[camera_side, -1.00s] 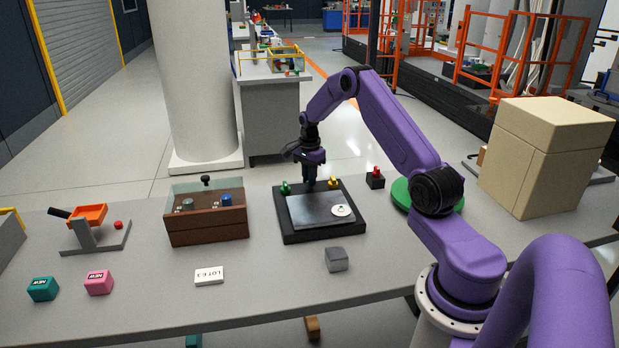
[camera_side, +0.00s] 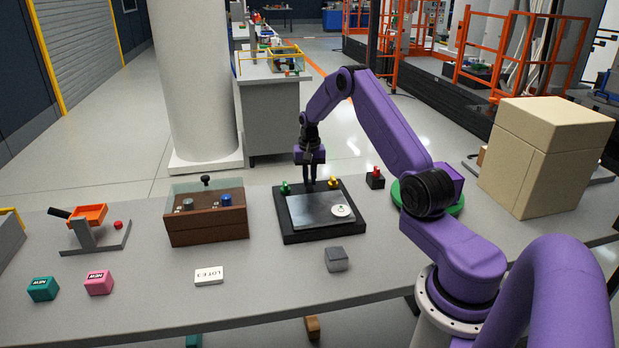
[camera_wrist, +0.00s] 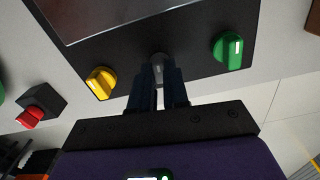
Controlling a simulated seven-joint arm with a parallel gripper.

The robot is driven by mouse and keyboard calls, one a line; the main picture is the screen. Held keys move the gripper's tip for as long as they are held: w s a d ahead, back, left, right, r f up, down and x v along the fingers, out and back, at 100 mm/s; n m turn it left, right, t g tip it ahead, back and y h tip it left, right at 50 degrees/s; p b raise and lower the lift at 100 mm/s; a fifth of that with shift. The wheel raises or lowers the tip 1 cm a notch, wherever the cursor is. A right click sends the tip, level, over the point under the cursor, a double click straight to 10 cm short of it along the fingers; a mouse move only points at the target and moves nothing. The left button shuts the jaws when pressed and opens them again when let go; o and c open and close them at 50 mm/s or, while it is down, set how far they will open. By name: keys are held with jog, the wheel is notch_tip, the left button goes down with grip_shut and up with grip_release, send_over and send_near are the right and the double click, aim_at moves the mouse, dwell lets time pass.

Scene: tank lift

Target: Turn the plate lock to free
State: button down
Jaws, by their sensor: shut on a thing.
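The black-framed plate fixture (camera_side: 284,222) lies on the bench with a dark grey plate (camera_side: 316,210) in it. A green knob (camera_side: 285,188) and a yellow knob (camera_side: 333,183) stand on its back edge; both also show in the wrist view, green (camera_wrist: 228,51) and yellow (camera_wrist: 101,82). Between them is a small grey knob (camera_wrist: 157,61), which appears to be the plate lock. My gripper (camera_side: 310,186) points down at this back edge, its fingers (camera_wrist: 158,88) shut on the grey knob. The fingers hide most of it, so its setting cannot be read.
A black block with a red knob (camera_side: 375,178) stands just right of the fixture. A brown box with a clear cover (camera_side: 207,220) stands to the left. A grey cube (camera_side: 336,259) and a white label block (camera_side: 209,275) lie in front.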

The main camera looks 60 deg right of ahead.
aim_at(309, 181)
jog(key=shift+n, duration=0.7)
jog(key=c, duration=1.1)
grip_release()
notch_tip(309, 181, up, 18)
jog(key=shift+f, duration=0.25)
jog(key=shift+a, duration=0.1)
